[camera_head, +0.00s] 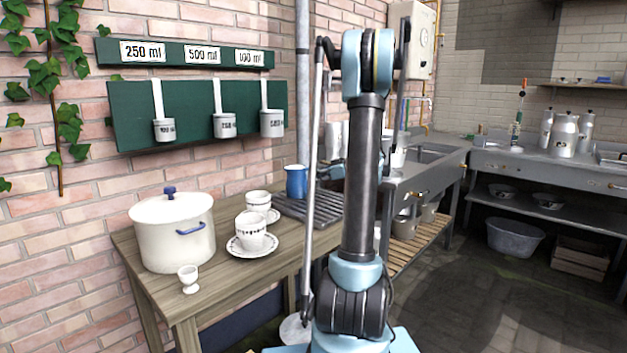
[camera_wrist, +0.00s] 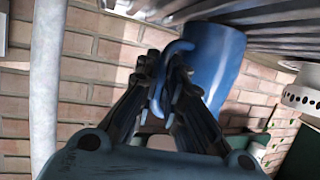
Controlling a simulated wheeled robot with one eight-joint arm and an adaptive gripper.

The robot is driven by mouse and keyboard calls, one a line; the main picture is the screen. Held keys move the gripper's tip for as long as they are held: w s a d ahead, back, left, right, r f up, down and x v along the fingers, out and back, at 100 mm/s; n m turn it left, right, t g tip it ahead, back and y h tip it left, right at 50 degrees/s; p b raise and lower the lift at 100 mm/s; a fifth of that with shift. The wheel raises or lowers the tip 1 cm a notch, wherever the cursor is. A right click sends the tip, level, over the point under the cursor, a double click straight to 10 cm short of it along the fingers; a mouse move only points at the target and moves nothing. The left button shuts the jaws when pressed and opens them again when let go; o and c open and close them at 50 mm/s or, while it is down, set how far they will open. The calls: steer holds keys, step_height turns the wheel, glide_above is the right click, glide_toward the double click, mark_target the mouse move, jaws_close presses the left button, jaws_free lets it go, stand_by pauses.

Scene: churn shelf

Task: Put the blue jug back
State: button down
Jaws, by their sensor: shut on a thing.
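The blue jug (camera_head: 296,181) is upright at the back of the wooden table, at the left end of the dark ribbed rack (camera_head: 318,207). I cannot tell whether its base touches the rack or the table. In the wrist view the jug (camera_wrist: 217,62) is close, with its blue handle (camera_wrist: 160,92) towards me. My gripper (camera_wrist: 168,75) has its two dark fingers closed around that handle.
On the table (camera_head: 150,270) stand a white lidded pot (camera_head: 172,232), an egg cup (camera_head: 188,279), and cups with saucers (camera_head: 251,235). Measuring cups (camera_head: 225,125) hang from a green board on the brick wall. A grey pipe (camera_head: 303,90) runs behind the jug.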

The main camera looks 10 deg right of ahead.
steer(key=c, duration=1.7)
jaws_free()
steer(key=shift+o, duration=0.2)
steer(key=shift+s, duration=0.1)
steer(key=v, duration=1.2)
